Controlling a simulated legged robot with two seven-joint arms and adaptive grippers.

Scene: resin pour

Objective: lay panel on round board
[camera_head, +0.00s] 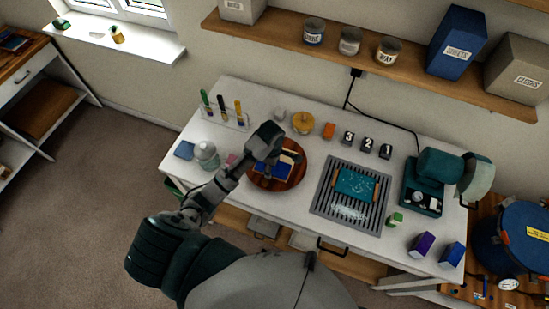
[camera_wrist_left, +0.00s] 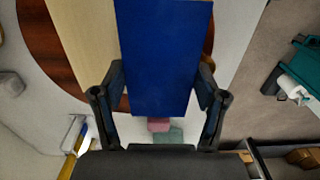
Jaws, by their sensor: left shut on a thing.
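The round board (camera_head: 297,178) is dark reddish-brown wood and lies on the white table, left of its middle; its rim also shows in the wrist view (camera_wrist_left: 42,45). My left gripper (camera_head: 268,168) is over it, pointing down. It is shut on a flat blue panel (camera_wrist_left: 165,40), held between its two fingers. The blue also shows in the head view (camera_head: 280,173), partly hidden by the gripper. A pale wooden piece (camera_wrist_left: 88,32) lies behind the panel, over the round board. I cannot tell whether the panel touches it. My right gripper is not in view.
A grilled tray (camera_head: 325,199) with a teal panel (camera_head: 355,184) is right of the round board. A glass jar (camera_head: 207,155) and tube rack (camera_head: 226,119) stand left. Small numbered blocks (camera_head: 367,145) and a yellow-topped pot (camera_head: 302,122) stand behind. A teal case (camera_head: 421,202) is further right.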

